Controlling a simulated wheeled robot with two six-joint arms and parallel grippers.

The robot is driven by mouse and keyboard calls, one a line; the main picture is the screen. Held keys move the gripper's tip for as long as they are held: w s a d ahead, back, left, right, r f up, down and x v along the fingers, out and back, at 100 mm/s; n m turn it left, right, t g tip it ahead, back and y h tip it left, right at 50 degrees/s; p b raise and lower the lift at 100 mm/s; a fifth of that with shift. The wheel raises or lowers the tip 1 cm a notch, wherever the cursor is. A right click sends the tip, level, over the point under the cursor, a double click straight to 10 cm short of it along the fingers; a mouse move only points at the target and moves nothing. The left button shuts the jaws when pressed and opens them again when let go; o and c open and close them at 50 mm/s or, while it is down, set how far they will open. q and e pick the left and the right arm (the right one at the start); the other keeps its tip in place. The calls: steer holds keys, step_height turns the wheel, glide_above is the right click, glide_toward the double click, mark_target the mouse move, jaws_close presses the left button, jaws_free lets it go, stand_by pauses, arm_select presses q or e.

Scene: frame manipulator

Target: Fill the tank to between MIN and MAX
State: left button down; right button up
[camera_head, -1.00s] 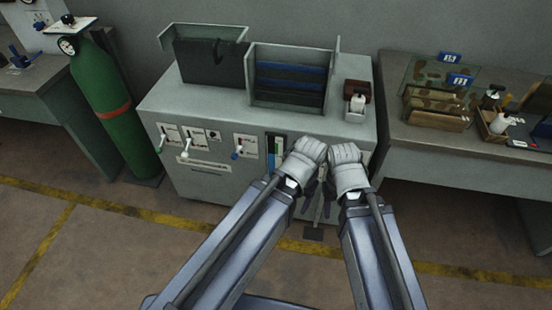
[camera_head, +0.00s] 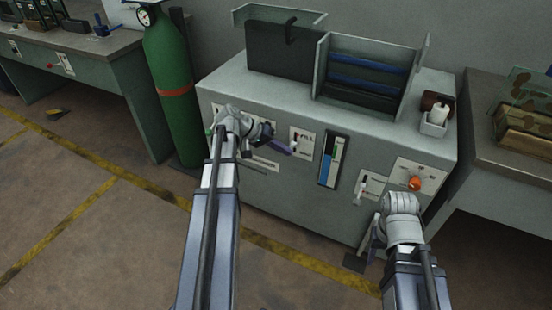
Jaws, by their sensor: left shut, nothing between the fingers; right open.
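A tall level gauge (camera_head: 333,160) is set in the front of the grey cabinet (camera_head: 290,200). Blue fills its lower part, and a green mark shows higher up. MIN and MAX lettering is too small to read. My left gripper (camera_head: 279,146) is shut and empty in front of the panel, left of the gauge, next to a lever plate (camera_head: 302,143). It hides some controls behind it. My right gripper (camera_head: 371,238) is open at the lower right of the cabinet front, below another lever plate (camera_head: 370,187); its fingers are partly hidden by its wrist.
An orange knob (camera_head: 415,184) sits on the right of the panel. A green gas cylinder (camera_head: 174,90) stands left of the cabinet.

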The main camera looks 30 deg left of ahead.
arm_select(q)
steer(key=a+n+t+b, duration=0.2)
steer(key=a+t+b, duration=0.2)
steer(key=a, duration=1.2)
steer(key=s+d+b+x, duration=0.2)
steer(key=b+x, duration=0.4)
steer(key=x, duration=0.6)
steer(key=shift+w+d+f+t, duration=0.15)
steer(key=shift+w+f+t, duration=0.2)
steer(key=shift+f, duration=0.1)
arm_select(e)
step_height(320, 180, down, 12)
arm_select(q)
step_height(320, 180, down, 7)
steer(key=s+m+t+h+b, duration=0.1)
steer(key=t+b, duration=0.2)
steer(key=b, duration=1)
steer(key=shift+r+m+t+b, duration=0.25)
steer(key=shift+m+t+b, duration=0.05)
steer(key=shift+t, duration=0.05)
arm_select(e)
step_height(320, 180, down, 13)
arm_select(q)
steer(key=shift+s, duration=0.1)
arm_select(e)
steer(key=shift+f, duration=0.15)
